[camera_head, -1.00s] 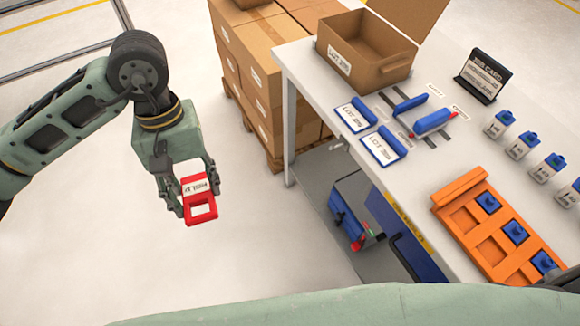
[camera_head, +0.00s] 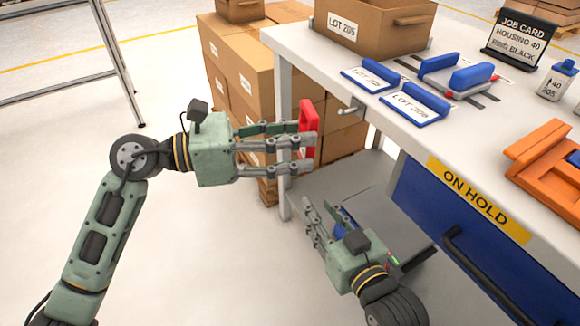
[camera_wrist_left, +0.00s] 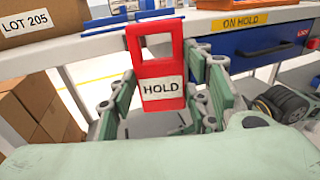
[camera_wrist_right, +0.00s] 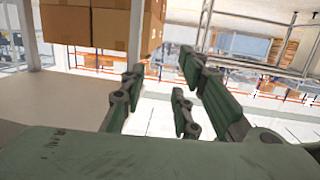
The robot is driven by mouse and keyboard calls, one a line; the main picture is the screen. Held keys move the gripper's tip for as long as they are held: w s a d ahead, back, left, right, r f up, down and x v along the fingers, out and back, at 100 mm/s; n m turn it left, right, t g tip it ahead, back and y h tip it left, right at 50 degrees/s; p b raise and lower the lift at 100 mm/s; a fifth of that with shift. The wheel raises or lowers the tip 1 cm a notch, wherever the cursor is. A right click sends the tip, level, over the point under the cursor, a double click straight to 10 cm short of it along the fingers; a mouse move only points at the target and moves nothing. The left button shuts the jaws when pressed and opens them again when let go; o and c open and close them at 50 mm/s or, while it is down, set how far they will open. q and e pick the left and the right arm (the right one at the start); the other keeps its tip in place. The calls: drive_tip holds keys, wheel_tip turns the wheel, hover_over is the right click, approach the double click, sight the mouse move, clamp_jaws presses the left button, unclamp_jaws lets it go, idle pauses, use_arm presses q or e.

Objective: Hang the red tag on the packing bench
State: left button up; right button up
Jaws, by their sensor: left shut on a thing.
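The red tag (camera_head: 308,117) is upright, with a window in its upper part and a HOLD label, plain in the left wrist view (camera_wrist_left: 162,105). In the left wrist view the tag stands in front of the bench edge and the hook is not seen. My right gripper (camera_head: 318,208) is open and empty, low beside the bench.
Stacked cartons (camera_head: 240,75) stand behind the bench's left end. On the bench are an open LOT 205 box (camera_head: 365,30), blue-edged lot cards (camera_head: 415,103) and an orange rack (camera_head: 545,160). A blue ON HOLD drawer (camera_head: 450,215) hangs below.

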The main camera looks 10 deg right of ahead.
use_arm(q)
drive_tip(key=shift+w+d+f+t, duration=0.15)
drive_tip(key=shift+w+d+f, duration=0.05)
drive_tip(key=shift+w+d, duration=0.35)
drive_tip(key=shift+w+d+f+t, duration=0.2)
drive_tip(key=shift+w+d, duration=0.2)
drive_tip(key=shift+d, duration=0.2)
drive_tip(key=w+d+f+b, duration=0.1)
drive_tip(key=w+d, duration=0.1)
drive_tip(key=d, duration=0.4)
drive_tip(key=shift+w+d+f+b, duration=0.2)
drive_tip(key=shift+d+f+b, duration=0.1)
drive_tip(key=shift+f, duration=0.05)
use_arm(e)
wheel_tip(320, 180, up, 8)
drive_tip(key=t+y, duration=0.1)
drive_tip(key=t, duration=0.2)
drive_tip(key=shift+s+a+f+t, duration=0.2)
drive_tip(key=shift+s+a+t, duration=0.1)
drive_tip(key=shift+a, duration=0.05)
drive_tip(key=shift+r, duration=0.1)
use_arm(q)
drive_tip(key=o, duration=1.2)
